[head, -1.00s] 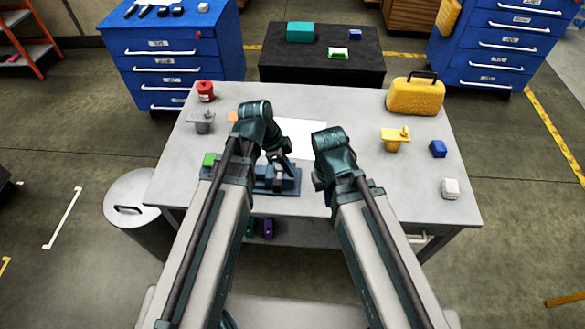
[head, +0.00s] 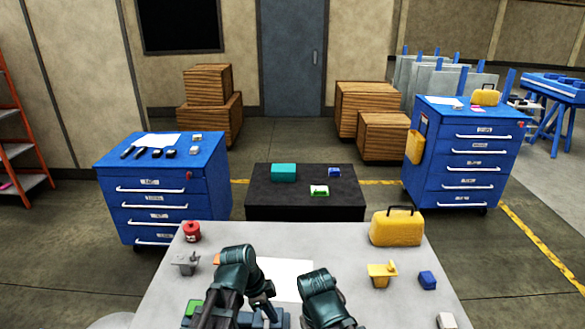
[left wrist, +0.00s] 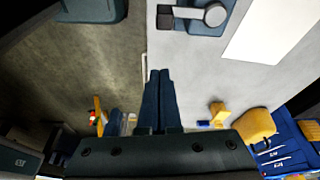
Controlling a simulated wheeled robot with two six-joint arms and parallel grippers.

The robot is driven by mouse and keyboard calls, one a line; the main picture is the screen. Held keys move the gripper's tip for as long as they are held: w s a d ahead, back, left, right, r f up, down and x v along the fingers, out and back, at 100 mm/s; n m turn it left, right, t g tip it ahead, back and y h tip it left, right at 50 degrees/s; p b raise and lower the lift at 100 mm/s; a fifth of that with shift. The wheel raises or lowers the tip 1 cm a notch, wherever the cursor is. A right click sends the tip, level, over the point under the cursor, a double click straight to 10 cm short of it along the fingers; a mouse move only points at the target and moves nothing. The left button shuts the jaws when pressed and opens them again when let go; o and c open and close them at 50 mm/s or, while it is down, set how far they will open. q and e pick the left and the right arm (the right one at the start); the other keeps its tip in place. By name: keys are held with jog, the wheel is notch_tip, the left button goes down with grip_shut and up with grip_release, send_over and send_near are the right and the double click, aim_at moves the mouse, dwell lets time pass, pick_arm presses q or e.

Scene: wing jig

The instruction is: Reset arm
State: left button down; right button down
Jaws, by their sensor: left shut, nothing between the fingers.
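My left gripper (head: 263,304) is low in the head view, over the grey table (head: 215,290) and partly hidden by my arm. In the left wrist view its two dark fingers (left wrist: 160,72) lie side by side, shut and empty, across the table's edge in the picture. My right arm (head: 322,295) is bent over the table to the right of the left one. Its gripper is hidden. A white sheet (head: 290,280) lies on the table beyond the arms.
A red can (head: 192,231), a grey part (head: 185,263), a yellow case (head: 397,227), a yellow part (head: 382,274) and a blue block (head: 428,280) stand on the table. A black table (head: 270,208) stands behind it, between blue cabinets (head: 170,195) (head: 460,160).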

pick_arm(q)
jog(key=s+f+n+y+b, duration=0.2)
jog(key=s+n+y, duration=0.3)
jog(key=s+n, duration=0.3)
jog(key=f+n, duration=0.1)
jog(key=n, duration=0.3)
jog(key=shift+d+f, duration=0.3)
jog(key=shift+d, duration=0.05)
